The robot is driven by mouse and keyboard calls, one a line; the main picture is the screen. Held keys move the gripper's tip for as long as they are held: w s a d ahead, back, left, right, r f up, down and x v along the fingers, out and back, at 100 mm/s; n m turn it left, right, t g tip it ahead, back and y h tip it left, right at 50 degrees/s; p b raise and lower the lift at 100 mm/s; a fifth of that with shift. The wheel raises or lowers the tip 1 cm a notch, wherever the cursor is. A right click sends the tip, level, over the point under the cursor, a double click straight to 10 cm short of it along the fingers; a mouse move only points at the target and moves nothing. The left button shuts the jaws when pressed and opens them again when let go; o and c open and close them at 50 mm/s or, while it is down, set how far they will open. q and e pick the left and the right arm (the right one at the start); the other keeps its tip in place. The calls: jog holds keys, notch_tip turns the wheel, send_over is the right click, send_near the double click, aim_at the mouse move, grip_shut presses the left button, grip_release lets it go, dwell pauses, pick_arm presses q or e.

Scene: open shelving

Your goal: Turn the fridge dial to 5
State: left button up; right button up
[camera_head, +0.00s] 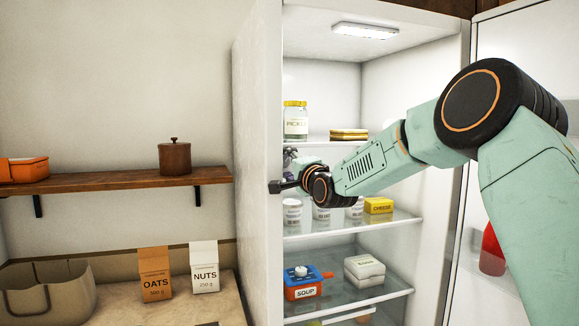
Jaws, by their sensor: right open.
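The fridge (262,90) stands open, with its white interior lit by a lamp at the top. I cannot make out the dial or its numbers; it may be hidden behind my right gripper or the fridge's left wall. My right arm comes in from the right and reaches across the opening. My right gripper (284,174) is open at the front edge of the fridge's left wall, above the middle shelf. I cannot tell whether its fingers touch anything. My left gripper is not in view.
Fridge shelves hold a pickle jar (295,120), several white cups (292,211), a yellow cheese box (378,205), a blue soup container (304,284) and a white box (364,271). Left of the fridge are a wooden shelf (110,181), oats (154,274) and nuts (204,267).

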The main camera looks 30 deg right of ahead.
jog(key=s+a+f, duration=0.1)
jog(key=s, duration=1.1)
jog(key=shift+a, duration=0.15)
jog(key=shift+a, duration=0.1)
jog(key=shift+c, duration=0.2)
